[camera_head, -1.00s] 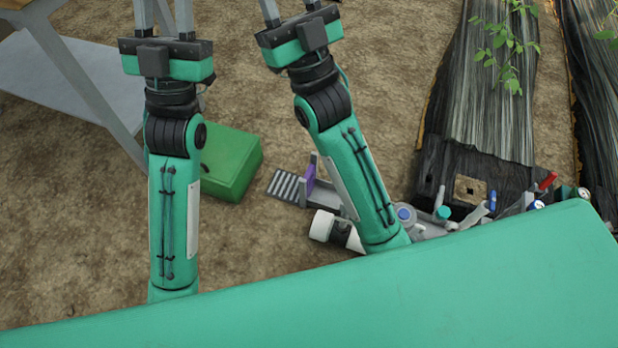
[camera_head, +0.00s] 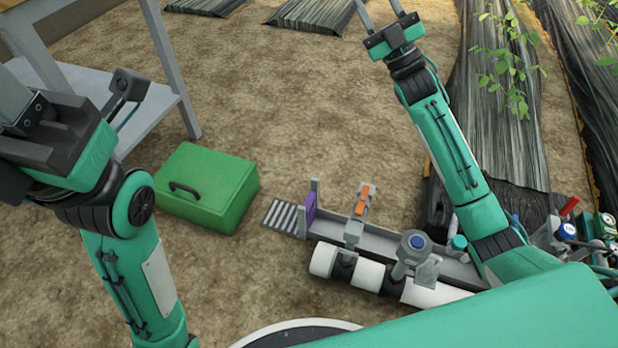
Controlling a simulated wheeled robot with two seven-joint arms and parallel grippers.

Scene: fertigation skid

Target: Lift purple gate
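The purple gate (camera_head: 310,209) stands upright at the left end of a grey channel on the skid, between grey posts and beside a slotted grate. Nothing touches it. My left gripper (camera_head: 128,95) is at the left, well away from the gate; its finger region is partly hidden by its own body, so I cannot tell its opening. My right gripper (camera_head: 382,10) is raised at the top, far above and beyond the gate in the picture. Its two fingers are apart with nothing visible between them, and their tips are cut off by the frame's edge.
A green case (camera_head: 225,190) with a black handle lies on the soil left of the gate. A grey table (camera_head: 150,105) stands at the upper left. White pipe (camera_head: 367,273), an orange-handled valve (camera_head: 362,200) and a blue-topped fitting (camera_head: 416,243) sit right of the gate.

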